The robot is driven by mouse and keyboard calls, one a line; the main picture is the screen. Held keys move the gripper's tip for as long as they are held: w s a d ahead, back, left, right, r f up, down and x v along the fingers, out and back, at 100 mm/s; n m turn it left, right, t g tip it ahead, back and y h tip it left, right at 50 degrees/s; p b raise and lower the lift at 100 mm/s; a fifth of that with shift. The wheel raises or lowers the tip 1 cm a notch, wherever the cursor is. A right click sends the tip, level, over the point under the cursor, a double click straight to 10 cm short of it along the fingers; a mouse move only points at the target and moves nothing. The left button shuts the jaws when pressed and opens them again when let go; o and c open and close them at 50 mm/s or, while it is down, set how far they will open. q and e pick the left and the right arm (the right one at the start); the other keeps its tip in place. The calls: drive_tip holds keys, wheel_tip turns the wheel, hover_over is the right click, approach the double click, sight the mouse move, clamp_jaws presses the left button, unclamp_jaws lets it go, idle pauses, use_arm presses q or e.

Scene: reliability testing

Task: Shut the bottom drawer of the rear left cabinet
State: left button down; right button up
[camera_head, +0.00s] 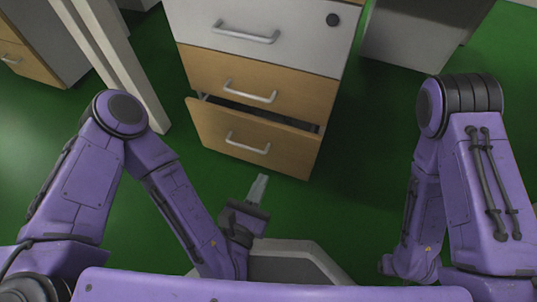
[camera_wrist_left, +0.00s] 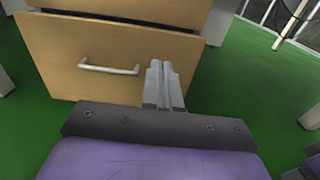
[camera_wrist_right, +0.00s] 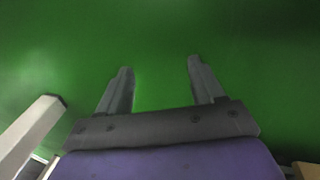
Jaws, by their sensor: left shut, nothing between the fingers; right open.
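The cabinet (camera_head: 287,22) stands at the top middle of the head view, with a white top drawer and wood-coloured drawers below. Its bottom drawer (camera_head: 285,153) is partly pulled out, with a dark gap above its front. The middle drawer (camera_head: 300,95) looks closed. The bottom drawer front (camera_wrist_left: 60,55) and its silver handle (camera_wrist_left: 108,69) also show in the left wrist view. My left gripper (camera_head: 261,180) is shut and empty, just in front of the drawer, right of the handle; contact is unclear. My right gripper (camera_wrist_right: 158,78) is open and empty over green floor.
Another cabinet (camera_head: 14,48) with a wooden drawer stands at the far left, beside a white post (camera_head: 115,60). A grey-white unit (camera_head: 415,35) stands at the upper right. Green floor (camera_head: 365,150) is clear right of the open drawer.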

use_arm(q)
drive_tip(key=p+x, duration=0.3)
drive_tip(key=p, duration=0.1)
use_arm(e)
drive_tip(key=s+a+r+g+y, duration=0.1)
drive_tip(key=s+a+r+g, duration=0.2)
drive_tip(key=s+a+r, duration=0.15)
use_arm(q)
drive_tip(key=b, duration=0.3)
approach(284, 130)
drive_tip(key=x, duration=0.5)
drive_tip(key=shift+w+d+f, duration=0.1)
drive_tip(key=shift+w, duration=0.25)
use_arm(e)
drive_tip(key=w+d+f+t, duration=0.1)
drive_tip(key=f, duration=0.1)
drive_tip(key=w+d+f+t, duration=0.1)
drive_tip(key=w+d, duration=0.1)
drive_tip(key=shift+d+f+h, duration=0.3)
drive_tip(key=shift+f, duration=0.05)
use_arm(q)
drive_tip(key=shift+w+d, duration=0.2)
drive_tip(key=shift+w, duration=0.35)
use_arm(e)
drive_tip(key=shift+w+d+f+t, duration=0.15)
drive_tip(key=shift+w+d+t, duration=0.1)
drive_tip(key=shift+w+t, duration=0.1)
